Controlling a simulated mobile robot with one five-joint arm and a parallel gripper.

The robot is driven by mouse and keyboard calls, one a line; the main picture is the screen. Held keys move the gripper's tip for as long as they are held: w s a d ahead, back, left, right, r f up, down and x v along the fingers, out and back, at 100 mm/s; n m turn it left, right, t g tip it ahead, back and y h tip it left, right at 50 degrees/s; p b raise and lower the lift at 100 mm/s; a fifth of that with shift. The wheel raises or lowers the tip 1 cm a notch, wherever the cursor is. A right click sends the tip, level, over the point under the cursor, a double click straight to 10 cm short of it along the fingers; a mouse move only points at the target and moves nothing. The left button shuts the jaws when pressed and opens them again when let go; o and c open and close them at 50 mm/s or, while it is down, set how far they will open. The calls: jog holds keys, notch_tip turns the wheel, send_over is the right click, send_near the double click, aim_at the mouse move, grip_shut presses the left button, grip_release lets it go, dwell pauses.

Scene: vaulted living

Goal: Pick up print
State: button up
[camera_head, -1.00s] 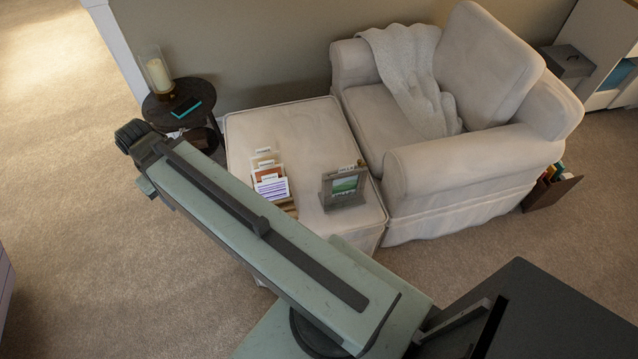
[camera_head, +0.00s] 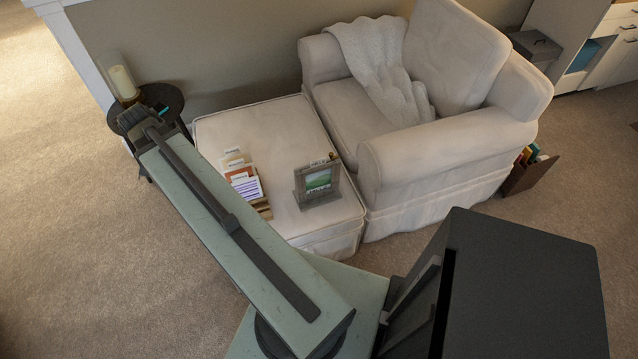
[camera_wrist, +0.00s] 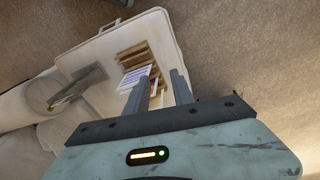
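A small green landscape print (camera_head: 318,181) shows in a grey stand-up frame (camera_head: 301,193) on the cream ottoman (camera_head: 270,122). The frame also shows in the wrist view (camera_wrist: 80,86), seen from above and at an angle. Left of it a wooden rack (camera_head: 262,208) holds several upright cards, including a purple-striped one (camera_head: 247,188); I cannot tell whether any of these is the print meant. In the wrist view my gripper (camera_wrist: 162,76) is open and empty, with its fingers over the image of the rack (camera_wrist: 133,53).
A cream armchair (camera_head: 440,150) with a grey throw (camera_head: 375,65) adjoins the ottoman. A dark round side table (camera_head: 170,97) with a candle (camera_head: 123,82) stands behind my arm's end. A brown box of files (camera_head: 530,172) sits right of the chair. Carpet at left is clear.

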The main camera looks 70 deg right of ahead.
jog(key=s+d+f+m+b, duration=0.2)
jog(key=s+d+m, duration=0.3)
jog(key=s+d, duration=0.4)
jog(key=s+d+f+m+g+b, duration=0.1)
jog(key=s+d+f+m+b, duration=0.2)
jog(key=s+d+m, duration=0.3)
jog(key=s+d+f+m+g+b, duration=0.1)
jog(key=s+d+m, duration=0.4)
jog(key=s+d, duration=0.8)
jog(key=shift+s+d+f+h+b, duration=0.2)
jog(key=shift+f+b, duration=0.25)
jog(key=shift+f, duration=0.15)
jog(key=shift+s+d+f+h+b, duration=0.1)
jog(key=shift+f+h+b, duration=0.1)
jog(key=shift+f+b, duration=0.3)
jog(key=b+x, duration=0.5)
jog(key=x, duration=0.1)
jog(key=shift+s+r, duration=0.1)
jog(key=shift+s, duration=0.1)
jog(key=shift+r, duration=0.2)
grip_shut()
